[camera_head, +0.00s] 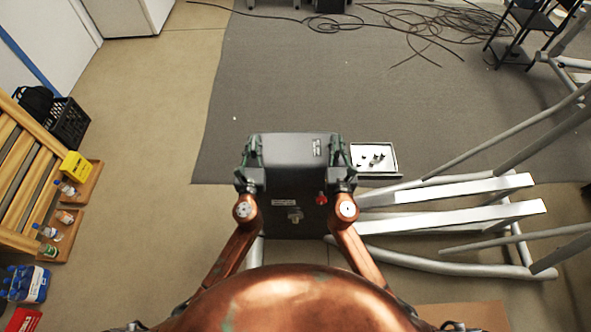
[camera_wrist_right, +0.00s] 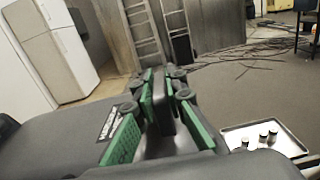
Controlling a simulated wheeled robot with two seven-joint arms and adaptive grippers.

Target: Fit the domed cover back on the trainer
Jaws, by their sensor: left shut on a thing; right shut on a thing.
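The dark grey domed cover (camera_head: 290,149) is in the middle of the head view, between my two grippers. My left gripper (camera_head: 253,158) is shut on its left edge and my right gripper (camera_head: 338,160) on its right edge. The trainer (camera_head: 480,225) has silver tubes and pale foot rails extending right. Its dark housing (camera_head: 285,222), with a red knob and a metal fitting, shows directly below the cover. In the right wrist view my right gripper (camera_wrist_right: 165,95) has green pads around a dark edge, beside the cover (camera_wrist_right: 50,140). Whether the cover touches the housing is hidden.
A tray (camera_head: 394,161) with small dark parts lies on the mat right of the cover; it also shows in the right wrist view (camera_wrist_right: 292,145). A wooden rack (camera_head: 25,170) and bottles stand left. Cables (camera_head: 430,22) lie far back. Open floor lies left.

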